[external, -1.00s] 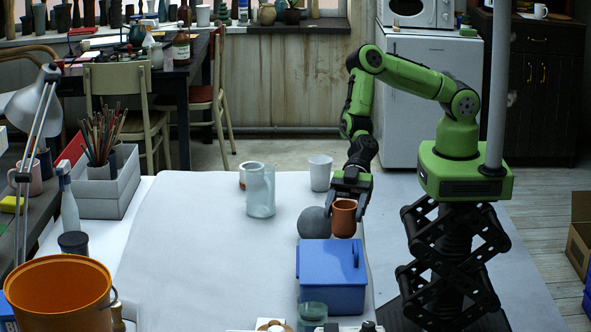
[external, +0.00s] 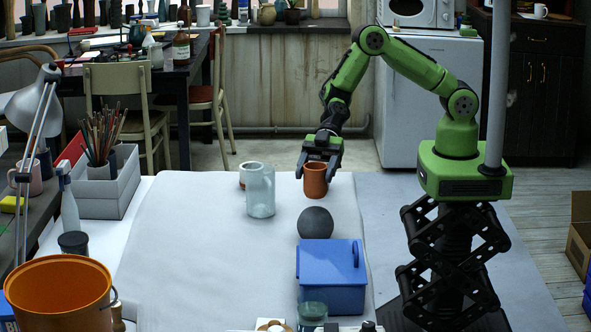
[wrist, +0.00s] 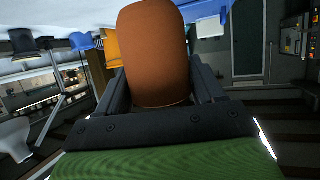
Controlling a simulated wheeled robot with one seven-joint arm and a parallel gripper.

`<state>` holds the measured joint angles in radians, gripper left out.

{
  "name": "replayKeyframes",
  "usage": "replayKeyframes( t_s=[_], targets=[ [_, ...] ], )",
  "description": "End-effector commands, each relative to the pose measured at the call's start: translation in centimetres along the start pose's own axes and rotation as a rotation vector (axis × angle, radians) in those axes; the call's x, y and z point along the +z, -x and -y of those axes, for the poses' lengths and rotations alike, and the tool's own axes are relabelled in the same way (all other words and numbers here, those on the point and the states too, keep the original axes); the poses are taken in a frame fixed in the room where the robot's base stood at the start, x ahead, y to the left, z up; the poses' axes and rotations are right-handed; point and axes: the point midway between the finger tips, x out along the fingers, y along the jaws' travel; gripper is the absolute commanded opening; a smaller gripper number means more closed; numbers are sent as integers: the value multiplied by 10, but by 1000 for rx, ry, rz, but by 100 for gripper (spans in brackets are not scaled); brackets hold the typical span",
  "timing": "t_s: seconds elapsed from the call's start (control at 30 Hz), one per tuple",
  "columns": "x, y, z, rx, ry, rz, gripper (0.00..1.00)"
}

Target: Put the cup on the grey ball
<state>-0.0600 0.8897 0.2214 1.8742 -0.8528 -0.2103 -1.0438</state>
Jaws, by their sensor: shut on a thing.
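A terracotta cup (external: 316,183) is held between the fingers of my gripper (external: 318,166), which is shut on it. It looks upright in the external view; I cannot tell how high it is above the table. In the wrist view the cup (wrist: 155,50) fills the space between my fingers. The grey ball (external: 315,223) rests on the white-covered table, in front of and below the cup in the picture, apart from it.
A blue lidded box (external: 325,268) stands just in front of the ball. A clear glass jug (external: 260,192) stands left of the held cup, with another cup partly hidden behind it. The table's middle left is clear.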

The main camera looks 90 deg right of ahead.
Motion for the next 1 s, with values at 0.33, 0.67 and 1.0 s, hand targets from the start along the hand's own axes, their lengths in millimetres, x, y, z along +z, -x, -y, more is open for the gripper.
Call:
replayKeyframes(
  t_s=[0.33, 0.67, 1.0],
  targets=[
    [30, -13, 0, 1, 2, -1, 33],
    [33, -14, 0, 1, 1, 0, 83],
    [32, -14, 0, 1, 0, 0, 93]
  ],
)
